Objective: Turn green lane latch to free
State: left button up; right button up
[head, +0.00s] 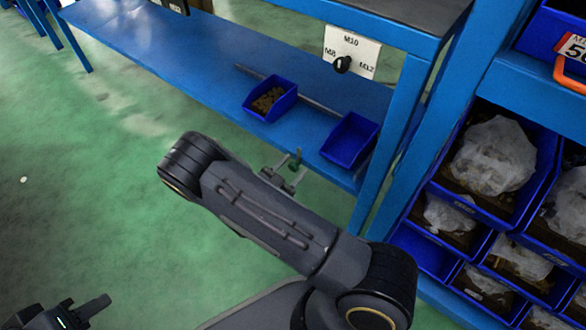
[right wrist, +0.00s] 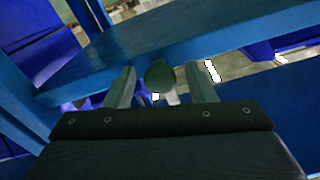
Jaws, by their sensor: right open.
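The green latch (head: 295,160) shows as a small green piece at the front edge of the blue shelf, just beyond my right gripper (head: 284,176). In the right wrist view, its round dark green end (right wrist: 159,75) sits between the two fingers of my right gripper (right wrist: 160,85). The fingers are apart, with a gap visible on both sides of the round end. My right forearm hides what lies below the latch. My left gripper (head: 80,313) is at the lower left, partly cut off, far from the latch; its jaw opening is unclear.
A blue shelf (head: 190,60) holds a blue bin with brown parts (head: 268,98), another blue bin (head: 350,140) and a grey rod. A white plate (head: 362,52) marked M8, M10, M12 carries a black knob (head: 342,64). A rack of bins (head: 480,190) stands right. Green floor lies open left.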

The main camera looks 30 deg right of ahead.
jog(key=shift+w+d, duration=0.15)
jog(key=shift+d, duration=0.15)
jog(key=c, duration=1)
